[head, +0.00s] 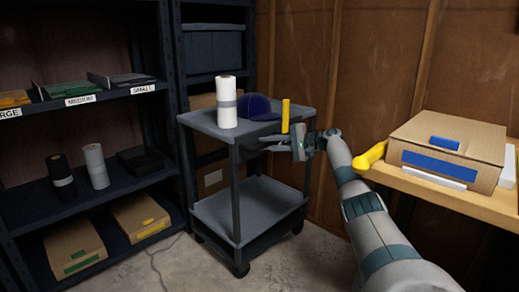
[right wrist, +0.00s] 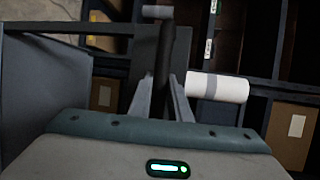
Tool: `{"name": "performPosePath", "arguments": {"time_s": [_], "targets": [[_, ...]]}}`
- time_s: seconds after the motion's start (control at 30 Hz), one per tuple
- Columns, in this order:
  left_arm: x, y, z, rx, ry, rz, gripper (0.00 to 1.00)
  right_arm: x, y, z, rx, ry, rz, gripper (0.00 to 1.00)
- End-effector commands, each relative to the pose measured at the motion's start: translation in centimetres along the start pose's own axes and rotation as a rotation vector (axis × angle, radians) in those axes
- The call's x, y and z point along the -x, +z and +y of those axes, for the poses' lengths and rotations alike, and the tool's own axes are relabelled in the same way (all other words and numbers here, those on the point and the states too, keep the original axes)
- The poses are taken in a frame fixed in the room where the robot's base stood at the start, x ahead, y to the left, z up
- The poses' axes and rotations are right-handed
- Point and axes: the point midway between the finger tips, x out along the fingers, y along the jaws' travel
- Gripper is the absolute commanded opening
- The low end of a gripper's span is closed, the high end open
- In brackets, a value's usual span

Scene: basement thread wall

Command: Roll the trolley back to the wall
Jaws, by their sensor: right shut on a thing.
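The trolley (head: 275,208) is a grey two-tier cart on dark castors, standing upright on the concrete floor beside the dark shelving and in front of the brown wood wall. A white roll with a grey band (head: 227,102) and a dark blue cap (head: 258,107) are on its top tier. My right gripper (head: 268,144) is at the trolley's near right top edge. In the right wrist view its fingers (right wrist: 160,98) are shut on a dark bar of the trolley (right wrist: 164,60); the exact contact is partly hidden. My left gripper is not in view.
Dark shelving (head: 178,120) with labelled bays stands left and behind. A wooden bench (head: 440,190) at right holds a cardboard box (head: 450,140) and a yellow-handled thing (head: 369,157). A yellow upright piece (head: 285,116) shows by the cap. Floor is clear in front of the trolley.

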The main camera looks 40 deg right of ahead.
Motion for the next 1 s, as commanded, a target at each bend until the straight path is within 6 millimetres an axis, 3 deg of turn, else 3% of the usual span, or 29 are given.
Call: {"name": "performPosePath", "arguments": {"time_s": [0.5, 0.53, 0.6, 1.0], "targets": [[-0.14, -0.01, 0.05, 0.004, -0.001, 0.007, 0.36, 0.51, -0.54, 0.23, -0.001, 0.003, -0.001, 0.00], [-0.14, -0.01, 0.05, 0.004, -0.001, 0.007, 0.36, 0.51, -0.54, 0.23, -0.001, 0.003, -0.001, 0.19], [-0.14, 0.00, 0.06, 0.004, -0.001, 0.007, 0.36, 0.50, -0.53, 0.22, -0.001, 0.003, -0.002, 0.36], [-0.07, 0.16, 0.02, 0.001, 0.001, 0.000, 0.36, 0.40, -0.42, 0.12, 0.000, 0.002, -0.001, 0.36]]}}
